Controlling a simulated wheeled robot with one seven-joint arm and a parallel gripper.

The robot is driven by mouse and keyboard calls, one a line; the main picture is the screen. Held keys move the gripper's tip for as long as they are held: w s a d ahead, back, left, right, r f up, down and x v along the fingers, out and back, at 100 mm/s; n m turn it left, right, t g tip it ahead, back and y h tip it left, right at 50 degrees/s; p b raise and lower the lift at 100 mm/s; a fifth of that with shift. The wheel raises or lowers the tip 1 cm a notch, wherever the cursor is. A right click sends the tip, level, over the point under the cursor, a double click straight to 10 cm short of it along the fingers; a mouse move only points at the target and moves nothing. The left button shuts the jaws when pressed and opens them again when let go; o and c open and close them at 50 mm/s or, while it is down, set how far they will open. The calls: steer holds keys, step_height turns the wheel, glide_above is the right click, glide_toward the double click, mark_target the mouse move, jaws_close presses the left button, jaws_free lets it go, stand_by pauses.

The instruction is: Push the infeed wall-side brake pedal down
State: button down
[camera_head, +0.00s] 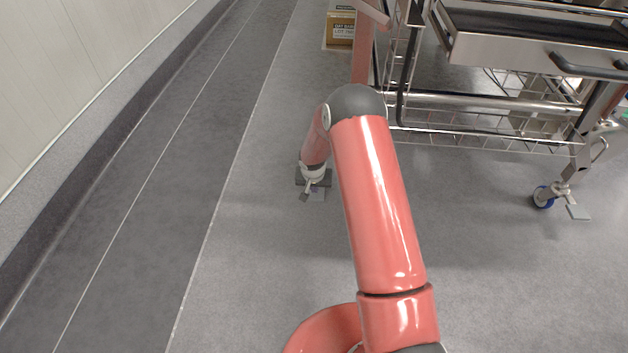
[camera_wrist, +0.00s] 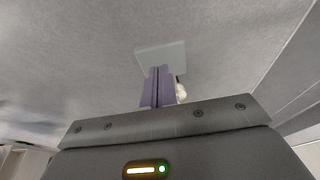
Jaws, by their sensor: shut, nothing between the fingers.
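The brake pedal, a flat pale grey plate, shows at the fingertips of my gripper (camera_wrist: 158,70) in the wrist view (camera_wrist: 160,54). My gripper's purple fingers are shut together with nothing between them. Their tips overlap the near part of the plate; whether they touch it or hover just above I cannot tell. In the head view my gripper (camera_head: 313,188) points down near the floor, beside the cart's left end, with the pale plate (camera_head: 319,195) just below it. The caster of this pedal is mostly hidden by my arm.
A wire-and-metal cart (camera_head: 480,140) with a dark-topped tray stands at the right. Another pedal (camera_head: 578,212) sits by a blue-wheeled caster (camera_head: 543,196). A cardboard box (camera_head: 340,30) is at the back. Clear floor lies left, up to the wall (camera_head: 80,60).

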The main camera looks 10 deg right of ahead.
steer(key=shift+f, duration=1.05)
steer(key=f+b, duration=0.2)
steer(key=b, duration=0.1)
steer(key=s+f+b, duration=0.1)
steer(key=f+b, duration=0.2)
steer(key=shift+a, duration=0.2)
steer(key=shift+r, duration=0.15)
